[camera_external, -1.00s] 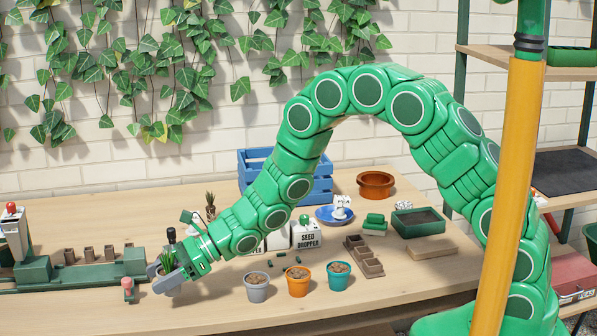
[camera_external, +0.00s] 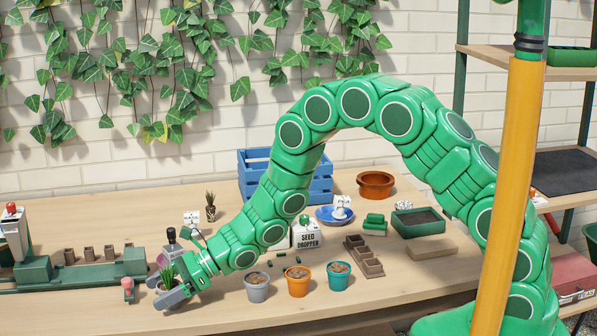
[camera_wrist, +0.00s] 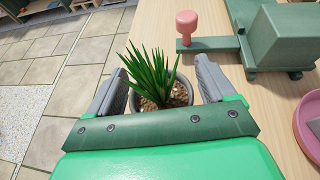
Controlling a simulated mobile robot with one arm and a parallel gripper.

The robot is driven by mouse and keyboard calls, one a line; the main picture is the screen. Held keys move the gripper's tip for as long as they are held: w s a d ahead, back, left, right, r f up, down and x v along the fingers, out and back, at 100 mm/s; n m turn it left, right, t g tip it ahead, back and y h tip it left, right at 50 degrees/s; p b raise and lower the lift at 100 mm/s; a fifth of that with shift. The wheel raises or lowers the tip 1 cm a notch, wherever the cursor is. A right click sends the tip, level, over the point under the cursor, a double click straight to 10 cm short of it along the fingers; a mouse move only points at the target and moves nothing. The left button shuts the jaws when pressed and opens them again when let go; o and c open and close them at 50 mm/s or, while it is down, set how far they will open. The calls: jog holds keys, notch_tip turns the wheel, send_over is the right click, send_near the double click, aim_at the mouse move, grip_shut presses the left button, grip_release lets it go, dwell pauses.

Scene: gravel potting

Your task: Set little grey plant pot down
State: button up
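The little grey plant pot (camera_wrist: 182,98), with a spiky green plant and brown gravel in it, is between the fingers of my gripper (camera_wrist: 163,92) in the wrist view. The fingers sit close against both sides of its rim. In the external view my gripper (camera_external: 172,291) is low over the front left of the table, with the green plant (camera_external: 167,275) showing between the fingers. A finger hides most of the pot there. I cannot tell whether its base touches the table.
A pink stamp-like piece (camera_external: 128,287) stands to the left, near the green machine (camera_external: 85,270). A pink round dish (camera_wrist: 308,125) lies at the wrist view's right edge. Grey (camera_external: 257,290), orange (camera_external: 298,283) and teal (camera_external: 339,277) pots stand to the right. The table's front edge is close.

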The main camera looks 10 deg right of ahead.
jog(key=shift+o, duration=0.3)
jog(key=shift+r, duration=0.2)
jog(key=v, duration=1.1)
jog(key=shift+d+f, duration=0.1)
jog(key=shift+w+d, duration=0.1)
jog(key=shift+d, duration=0.3)
